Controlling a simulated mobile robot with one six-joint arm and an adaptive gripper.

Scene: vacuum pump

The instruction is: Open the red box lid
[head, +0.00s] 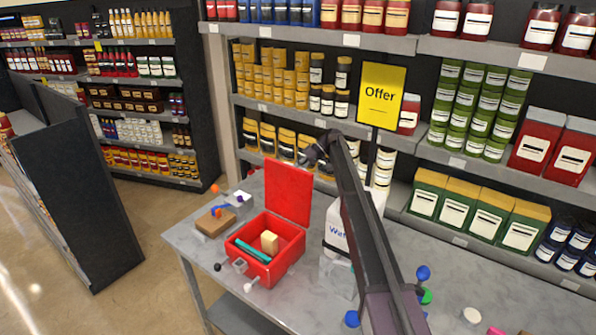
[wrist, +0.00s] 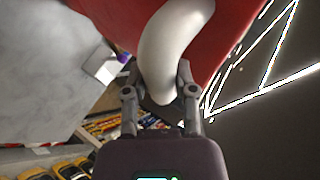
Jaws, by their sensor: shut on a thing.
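The red box (head: 265,249) stands on the grey table in the head view. Its red lid (head: 288,190) is swung up and stands about upright at the back of the box. A tan block (head: 269,241) and a teal bar (head: 252,250) are inside. My gripper (head: 318,152) is beside the lid's upper right edge. In the wrist view, my gripper (wrist: 158,84) is shut on a curved white handle (wrist: 170,42) against a red surface (wrist: 215,25), which looks like the lid. The handle does not show in the head view.
A brown block (head: 215,222) with small coloured parts lies left of the box. A white bag (head: 338,232) stands to its right, partly behind my arm. A yellow "Offer" sign (head: 381,95) and stocked shelves are behind. Blue and green knobs (head: 425,296) lie at the right.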

